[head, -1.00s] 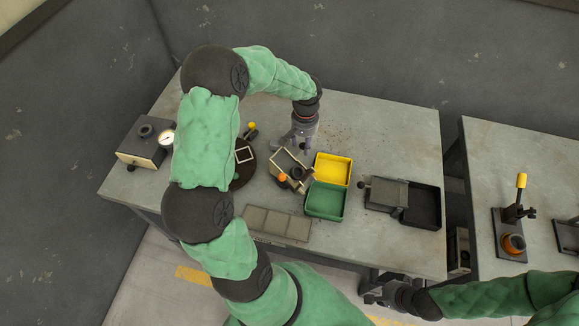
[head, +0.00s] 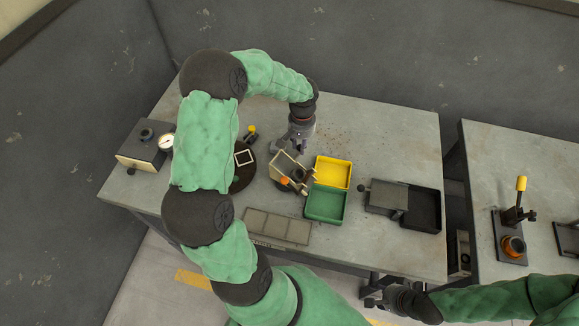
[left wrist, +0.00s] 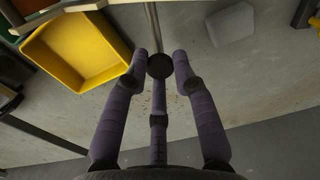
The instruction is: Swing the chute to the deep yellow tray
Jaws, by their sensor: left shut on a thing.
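The chute (head: 287,165) is a pale open box on a dark mount, with an orange knob at its front and its outlet end by the trays. The deep yellow tray (head: 333,173) lies right of it; it also shows in the left wrist view (left wrist: 75,50). My left gripper (head: 289,147) is at the chute's far side. In the left wrist view its purple fingers (left wrist: 159,72) close around a round black knob (left wrist: 160,66) on a thin metal rod. My right gripper (head: 371,297) is low by the table's front edge; its fingers are too small to judge.
A green tray (head: 326,203) sits directly in front of the yellow one. A flat compartment tray (head: 277,225) is at the front edge. A dark tray unit (head: 405,202) stands right, a gauge box (head: 147,145) left. The table behind the yellow tray is clear.

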